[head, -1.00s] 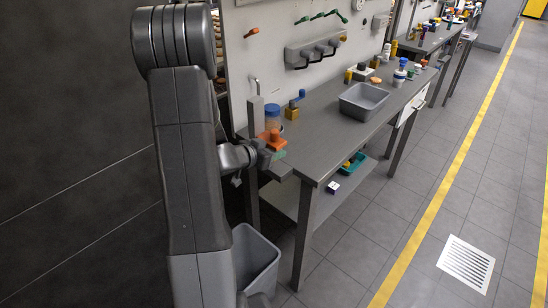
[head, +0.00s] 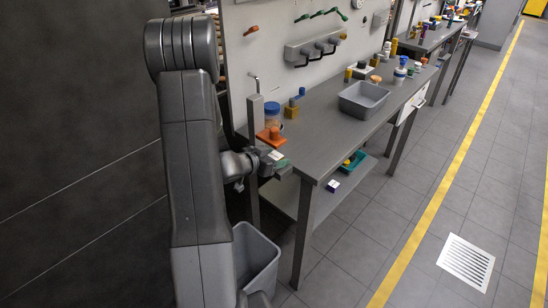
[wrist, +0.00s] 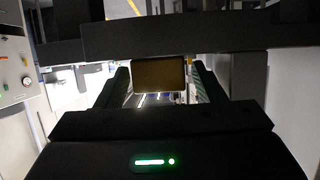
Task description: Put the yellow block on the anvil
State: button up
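My gripper (wrist: 160,80) is shut on a dull yellow block (wrist: 158,75), which sits between its two fingertips in the wrist view. In the head view my gripper (head: 275,163) is at the near left corner of the workbench, beside an orange piece (head: 270,135). The block cannot be clearly made out in the head view. A grey upright post (head: 255,113) with a thin bent rod at its top stands at this end of the bench. I cannot clearly pick out the anvil; my gripper and wrist cover part of this corner.
The workbench (head: 325,112) carries a blue-lidded jar (head: 271,112), a brownish-yellow block with a blue piece (head: 291,110) and a grey bin (head: 363,98). A grey waste bin (head: 255,258) stands below. The floor at right is clear.

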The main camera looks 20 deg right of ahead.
jog(key=shift+r, duration=0.1)
jog(key=shift+a+r, duration=0.1)
jog(key=shift+r, duration=0.1)
jog(key=v, duration=1.1)
jog(key=shift+s+a, duration=0.25)
jog(key=shift+r, duration=0.1)
dwell(0.6)
